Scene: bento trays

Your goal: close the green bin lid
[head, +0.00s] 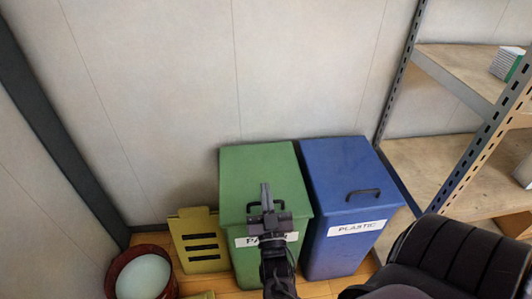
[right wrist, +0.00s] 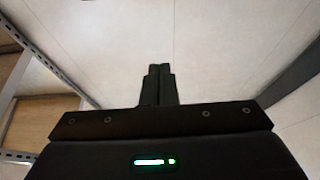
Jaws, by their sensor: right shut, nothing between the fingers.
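The green bin (head: 262,170) stands against the wall, with its lid lying flat over the top. A white label, partly hidden, is on its front. My right gripper (head: 265,188) is over the front part of the lid, its fingers together and pointing toward the wall. It hides part of the lid's dark handle and of the label. Whether it touches the lid cannot be told. In the right wrist view the shut fingers (right wrist: 160,72) show with only wall behind them and nothing between them. My left gripper is not in view.
A blue bin (head: 335,165) marked PLASTIC stands close at the right of the green one. A yellow slotted panel (head: 200,240) and a red bucket (head: 118,275) with a pale inside are at the left. A metal shelf unit (head: 435,155) stands at the right.

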